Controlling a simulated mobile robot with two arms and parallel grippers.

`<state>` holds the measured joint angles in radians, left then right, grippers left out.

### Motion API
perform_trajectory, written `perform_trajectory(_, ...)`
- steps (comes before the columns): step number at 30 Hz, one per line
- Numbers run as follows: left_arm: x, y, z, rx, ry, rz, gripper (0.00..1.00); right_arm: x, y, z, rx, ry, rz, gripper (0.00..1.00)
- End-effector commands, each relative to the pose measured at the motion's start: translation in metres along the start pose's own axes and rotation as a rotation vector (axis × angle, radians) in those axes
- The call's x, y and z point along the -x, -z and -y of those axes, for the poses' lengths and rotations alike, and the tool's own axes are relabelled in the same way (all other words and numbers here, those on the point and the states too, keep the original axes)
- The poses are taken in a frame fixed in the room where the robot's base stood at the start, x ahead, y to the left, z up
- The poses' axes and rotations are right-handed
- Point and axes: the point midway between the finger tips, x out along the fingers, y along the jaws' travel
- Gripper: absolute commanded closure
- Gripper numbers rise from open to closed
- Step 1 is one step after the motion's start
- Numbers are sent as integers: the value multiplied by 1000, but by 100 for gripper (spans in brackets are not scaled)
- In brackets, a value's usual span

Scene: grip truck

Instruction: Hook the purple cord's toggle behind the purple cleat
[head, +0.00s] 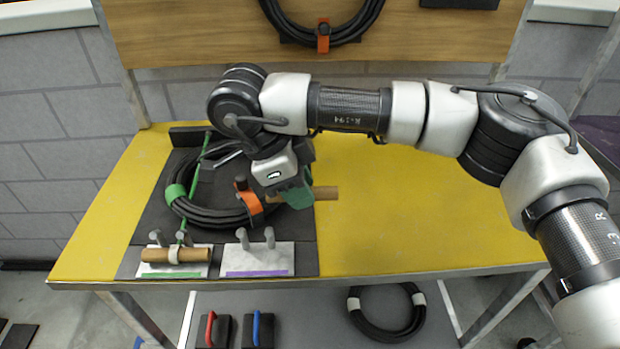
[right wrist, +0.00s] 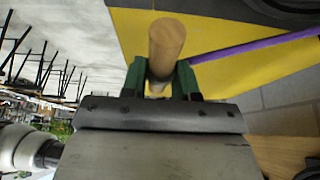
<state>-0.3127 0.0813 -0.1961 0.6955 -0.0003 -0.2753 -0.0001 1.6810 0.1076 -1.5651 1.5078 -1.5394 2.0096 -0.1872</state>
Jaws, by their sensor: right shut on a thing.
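My right gripper (head: 297,194) is shut on a wooden toggle (head: 327,193), held above the mat just right of the cable coil. In the right wrist view the toggle (right wrist: 167,40) sits between the green fingers, and a taut purple cord (right wrist: 255,45) runs from it to the right. The purple cleat (head: 258,261) is a light plate with two grey posts and a purple strip, near the table's front edge. The gripper is behind and slightly right of the cleat, apart from it. The purple cord is hidden behind my arm in the head view. My left gripper is not in view.
A black cable coil (head: 205,217) with an orange clip (head: 249,203) lies on the dark mat. A green cord (head: 182,226) crosses it to the green cleat (head: 150,268), where another wooden toggle (head: 175,255) lies at the posts. The yellow table (head: 420,230) is clear at right.

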Motion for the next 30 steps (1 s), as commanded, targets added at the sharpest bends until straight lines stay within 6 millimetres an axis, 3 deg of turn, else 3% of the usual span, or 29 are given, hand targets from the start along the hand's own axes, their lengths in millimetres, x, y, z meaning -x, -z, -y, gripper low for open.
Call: perform_trajectory(30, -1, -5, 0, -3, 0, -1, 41, 32, -70, -56, 1, -1, 1, 95)
